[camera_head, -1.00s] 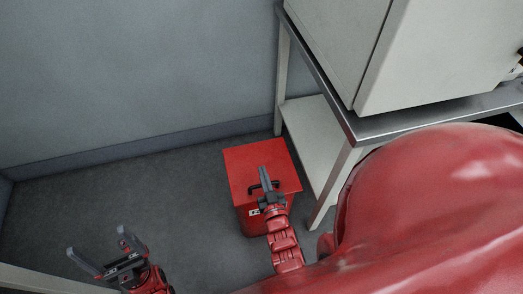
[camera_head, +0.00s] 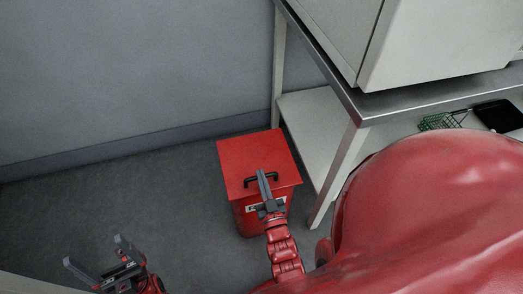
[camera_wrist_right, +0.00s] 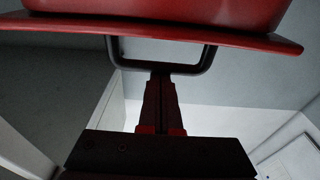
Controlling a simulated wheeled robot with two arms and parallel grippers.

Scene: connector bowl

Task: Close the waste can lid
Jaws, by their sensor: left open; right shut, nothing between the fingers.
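The red waste can (camera_head: 250,219) stands on the floor beside the table's leg. Its flat red lid (camera_head: 252,152) lies over the top and looks shut in the head view. A black handle (camera_head: 261,180) is on the lid's front part; it also shows in the right wrist view (camera_wrist_right: 205,62). My right gripper (camera_head: 262,174) is shut and empty, its fingertips at the handle. In the right wrist view the fingertips (camera_wrist_right: 161,76) reach the handle bar; whether they touch it I cannot tell. My left gripper (camera_head: 92,250) is open and empty at the lower left, away from the can.
A metal-topped table (camera_head: 352,112) with a lower shelf (camera_head: 308,135) stands right of the can and carries a large white cabinet (camera_head: 440,40). A green wire basket (camera_head: 440,122) and a black item (camera_head: 498,115) are at the right. The floor left of the can is clear.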

